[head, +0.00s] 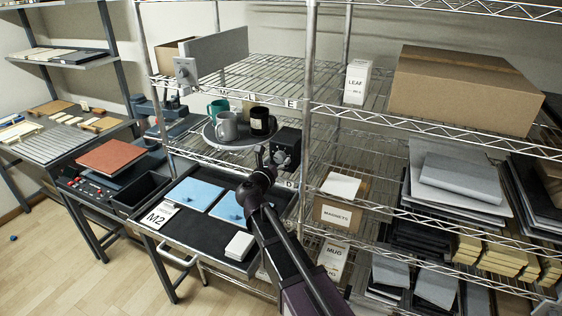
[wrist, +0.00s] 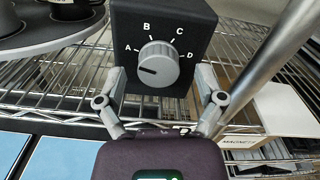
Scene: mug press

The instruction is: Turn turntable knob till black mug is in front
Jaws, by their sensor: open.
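The turntable (head: 238,143) is a round grey disc on the wire shelf, bearing a grey mug (head: 226,127), a teal mug (head: 216,107) and a black mug (head: 261,122). The black mug stands on the disc's right side; the grey mug is at its front left. Right of the disc is a black box with a grey knob (wrist: 158,64); letters A, B, C, D arc above the knob.
A metal shelf post (wrist: 268,60) rises close to the right of the box. Below the shelf is a black tray table (head: 188,222) with blue panels (head: 196,193) and a white box (head: 240,246). A magnets carton (head: 339,214) stands to the right.

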